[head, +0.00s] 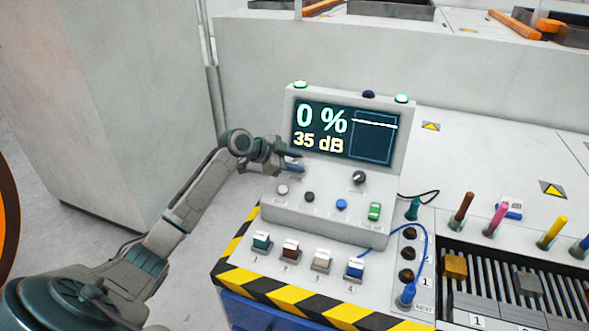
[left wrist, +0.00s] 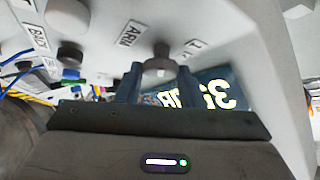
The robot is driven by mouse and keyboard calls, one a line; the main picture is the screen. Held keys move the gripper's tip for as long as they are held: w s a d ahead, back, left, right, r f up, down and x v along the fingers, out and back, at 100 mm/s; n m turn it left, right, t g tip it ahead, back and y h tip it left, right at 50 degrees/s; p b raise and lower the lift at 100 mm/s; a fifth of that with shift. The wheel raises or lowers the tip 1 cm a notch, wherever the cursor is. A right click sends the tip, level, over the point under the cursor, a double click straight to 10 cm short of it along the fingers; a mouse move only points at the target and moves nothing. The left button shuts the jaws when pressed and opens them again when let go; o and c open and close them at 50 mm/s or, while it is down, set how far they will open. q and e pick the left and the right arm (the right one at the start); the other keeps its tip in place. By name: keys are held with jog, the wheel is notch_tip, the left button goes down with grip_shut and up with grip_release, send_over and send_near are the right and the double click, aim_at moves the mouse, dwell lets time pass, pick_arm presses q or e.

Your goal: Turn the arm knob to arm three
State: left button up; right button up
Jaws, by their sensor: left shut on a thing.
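The arm knob (left wrist: 157,66) is a dark round knob beside the "ARM" label in the left wrist view, on the console's sloped face. My left gripper (left wrist: 159,82) has its two fingers on either side of it, shut on it. In the head view my left gripper (head: 294,165) reaches the panel just below the left end of the screen (head: 345,131) and hides the arm knob. I cannot read the knob's setting. The screen shows 0 % and 35 dB. My right gripper is not in view.
A second dark knob (head: 359,177) sits to the right on the panel. Below are a pale knob (head: 282,189), a dark button (head: 309,197), a blue button (head: 341,204) and a green switch (head: 374,211). Several numbered switches line the front. A blue cable (head: 426,262) loops at right.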

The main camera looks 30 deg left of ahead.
pick_arm(q)
jog(key=m+g+h+b, duration=0.1)
jog(key=m+g+b, duration=0.1)
jog(key=m, duration=0.1)
jog(key=shift+w, duration=0.15)
jog(key=shift+a+m+g+b, duration=0.1)
jog(key=shift+m+g+b, duration=0.2)
jog(key=shift+m+g, duration=0.85)
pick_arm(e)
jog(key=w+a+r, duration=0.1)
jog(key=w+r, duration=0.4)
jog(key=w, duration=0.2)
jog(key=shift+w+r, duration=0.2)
pick_arm(q)
jog(key=shift+m, duration=0.25)
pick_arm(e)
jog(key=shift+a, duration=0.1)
pick_arm(q)
jog(key=o, duration=0.9)
jog(key=shift+o, duration=0.2)
